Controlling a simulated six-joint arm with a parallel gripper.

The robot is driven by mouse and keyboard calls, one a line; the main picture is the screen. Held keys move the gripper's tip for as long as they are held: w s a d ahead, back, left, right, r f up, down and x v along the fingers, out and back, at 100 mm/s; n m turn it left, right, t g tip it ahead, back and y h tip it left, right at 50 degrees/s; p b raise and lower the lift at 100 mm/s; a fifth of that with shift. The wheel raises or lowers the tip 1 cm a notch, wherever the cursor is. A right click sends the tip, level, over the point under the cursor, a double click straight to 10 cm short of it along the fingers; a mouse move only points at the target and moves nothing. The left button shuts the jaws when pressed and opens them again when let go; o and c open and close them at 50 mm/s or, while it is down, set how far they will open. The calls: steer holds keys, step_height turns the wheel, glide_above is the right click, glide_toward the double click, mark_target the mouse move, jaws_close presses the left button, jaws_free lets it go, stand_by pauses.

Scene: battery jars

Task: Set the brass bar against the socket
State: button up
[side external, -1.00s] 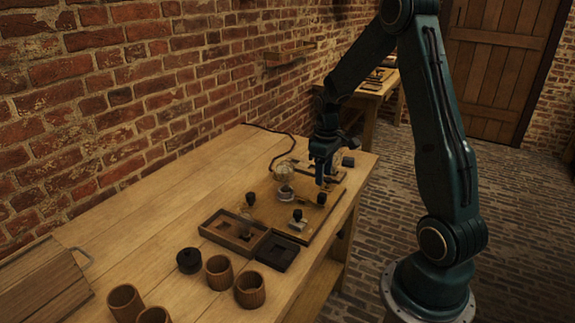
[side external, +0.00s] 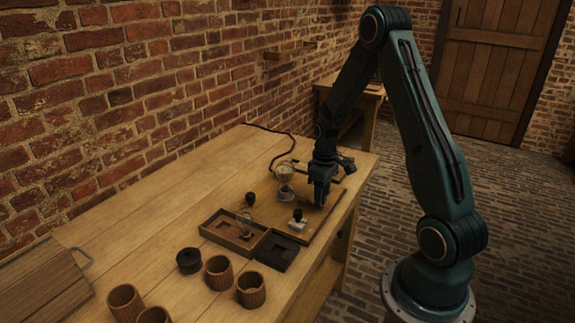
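My gripper (side external: 320,201) is low over the right part of the wooden board (side external: 328,225), where a black knob stood a second before. It hides that knob, and I cannot tell whether its fingers touch it or are shut. I cannot make out a brass bar for sure; it may be under the gripper. A glass piece on a small pale base (side external: 285,184) stands just left of the gripper and may be the socket, but it is too small to be sure. A black-knobbed pale block (side external: 298,219) stands in front of the gripper, and another black knob (side external: 250,199) is further left.
A wooden tray (side external: 222,237) with compartments and a dark tray (side external: 275,252) lie at the board's near edge. Several wooden cups (side external: 219,271) and a black round piece (side external: 189,261) stand nearer. A cable (side external: 283,139) lies at the back. The table's left middle is clear.

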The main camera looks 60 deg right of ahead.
mark_target(313, 201)
jaws_close()
steer(key=shift+w, duration=1.4)
steer(key=shift+o, duration=0.6)
jaws_free()
steer(key=shift+r, duration=0.1)
step_height(313, 201, up, 14)
